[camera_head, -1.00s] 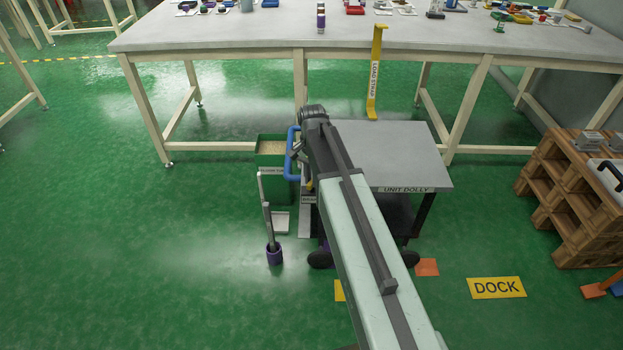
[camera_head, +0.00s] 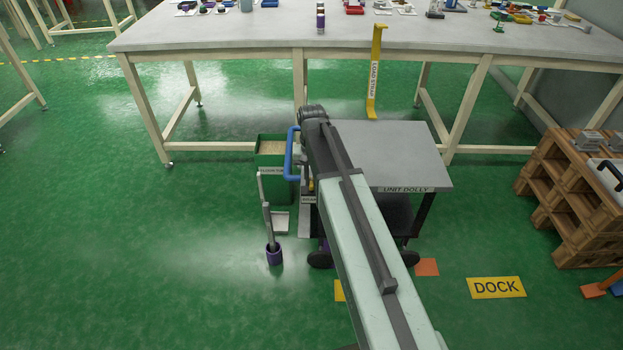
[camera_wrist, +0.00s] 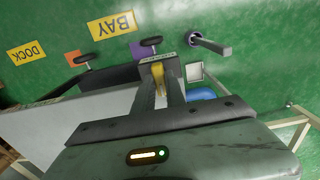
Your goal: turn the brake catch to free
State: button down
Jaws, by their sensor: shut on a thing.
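The unit dolly (camera_head: 410,160) stands in front of the long bench, with my arm reaching over its left side. In the wrist view my gripper (camera_wrist: 159,84) is shut on the yellow brake catch (camera_wrist: 157,71), at the dolly's end beside a small label plate. The catch's lower part lies between the fingers and is partly hidden. In the head view only a small yellow bit shows beside my wrist, above a partly covered label (camera_head: 308,199). I cannot tell the catch's exact angle.
A blue handle (camera_head: 289,158) is close left of my wrist, by a green bin (camera_head: 272,150). A grey post in a purple cup (camera_head: 274,256) stands front left. Wooden pallets (camera_head: 570,200) stand right.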

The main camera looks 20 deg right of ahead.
aim_at(312, 181)
jog(key=shift+w, duration=0.1)
jog(key=c, duration=1.4)
grip_release()
notch_tip(312, 181, up, 8)
jog(key=p, duration=0.8)
jog(key=shift+f, duration=0.1)
jog(key=s+a+r+n, duration=0.1)
jog(key=s+a+n, duration=0.2)
jog(key=s, duration=1.2)
jog(key=r+p, duration=1.4)
jog(key=p, duration=0.1)
jog(key=w+r+p, duration=0.1)
jog(key=r+p, duration=0.6)
jog(key=shift+r, duration=0.35)
